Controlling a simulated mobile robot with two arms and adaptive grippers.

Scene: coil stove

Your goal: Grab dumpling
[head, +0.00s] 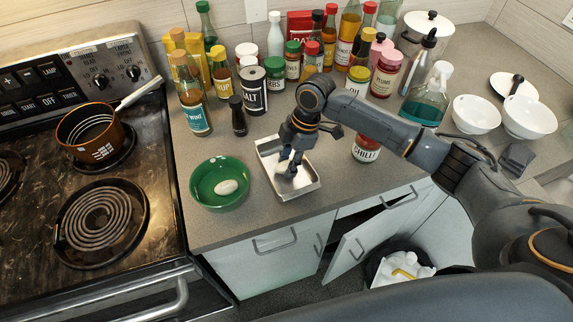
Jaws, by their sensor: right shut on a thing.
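A pale, oval dumpling (227,187) lies in the green bowl (208,200) on the grey counter. To the right of the bowl is a shallow metal tray (303,190) with a white inside. My right gripper (290,168) reaches down into this tray from above, fingers low near its floor. It is shut on a small pale thing, most likely a dumpling, which the fingers largely hide. I cannot tell whether it touches the tray floor. My left gripper is out of view.
Bottles, jars and cans, such as the SALT can (253,94), crowd the counter behind the tray. A chilli jar (366,150) stands right of it. The stove holds a brown pot (90,133). A cabinet door (358,250) stands open below.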

